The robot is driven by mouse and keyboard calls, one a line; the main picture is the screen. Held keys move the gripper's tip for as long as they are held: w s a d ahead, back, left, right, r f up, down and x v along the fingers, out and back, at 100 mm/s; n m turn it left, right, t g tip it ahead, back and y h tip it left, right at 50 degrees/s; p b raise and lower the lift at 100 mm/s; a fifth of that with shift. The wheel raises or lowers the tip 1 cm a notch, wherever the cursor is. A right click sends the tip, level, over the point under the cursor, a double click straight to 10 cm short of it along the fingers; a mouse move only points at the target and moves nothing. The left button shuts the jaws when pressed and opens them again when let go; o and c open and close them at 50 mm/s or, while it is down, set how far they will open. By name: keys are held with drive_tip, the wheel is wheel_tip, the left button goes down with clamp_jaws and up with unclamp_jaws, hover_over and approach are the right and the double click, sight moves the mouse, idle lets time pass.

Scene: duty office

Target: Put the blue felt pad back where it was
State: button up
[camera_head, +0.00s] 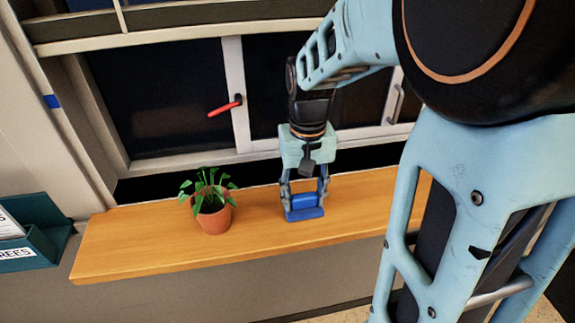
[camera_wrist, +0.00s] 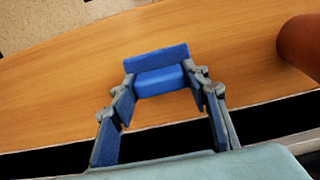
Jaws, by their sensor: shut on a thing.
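The blue felt pad (camera_head: 304,207) is at the wooden shelf (camera_head: 140,238), to the right of the potted plant. It has a flat base and a raised grip part. In the wrist view the blue felt pad (camera_wrist: 157,68) sits between the fingertips, over the wood. My gripper (camera_head: 304,196) points down and is shut on the pad's raised part. In the wrist view my gripper (camera_wrist: 160,82) has a finger at each side of it. I cannot tell whether the pad's underside touches the wood.
A potted plant (camera_head: 213,212) stands left of my gripper; its pot (camera_wrist: 301,45) shows at the right in the wrist view. A window with a red handle (camera_head: 226,106) is behind the shelf. A green tray (camera_head: 38,243) is at far left. Wood left of the plant is clear.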

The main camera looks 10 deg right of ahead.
sight(303, 196)
drive_tip(key=shift+f, duration=0.2)
drive_tip(key=o, duration=1.1)
drive_tip(key=shift+r, duration=0.1)
wheel_tip(303, 196, up, 12)
drive_tip(key=shift+r+p, duration=0.15)
drive_tip(key=shift+p, duration=0.15)
drive_tip(key=shift+a, duration=0.15)
